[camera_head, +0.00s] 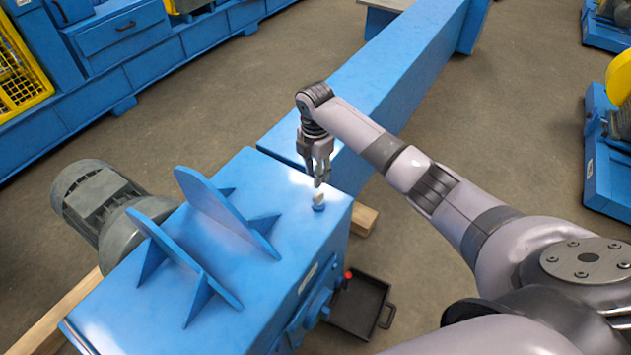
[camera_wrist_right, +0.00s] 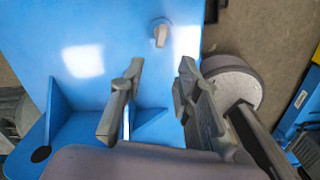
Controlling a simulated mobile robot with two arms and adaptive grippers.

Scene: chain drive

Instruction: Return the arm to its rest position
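My right arm (camera_head: 450,205) reaches in from the lower right of the head view. My left gripper is in neither view.
Upright blue brackets (camera_head: 215,215) stand on the housing, with a grey motor (camera_head: 95,200) to its left. A long blue beam (camera_head: 390,80) runs away behind. A black tray (camera_head: 362,305) lies on the floor. Open floor (camera_head: 500,110) lies right of the beam.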

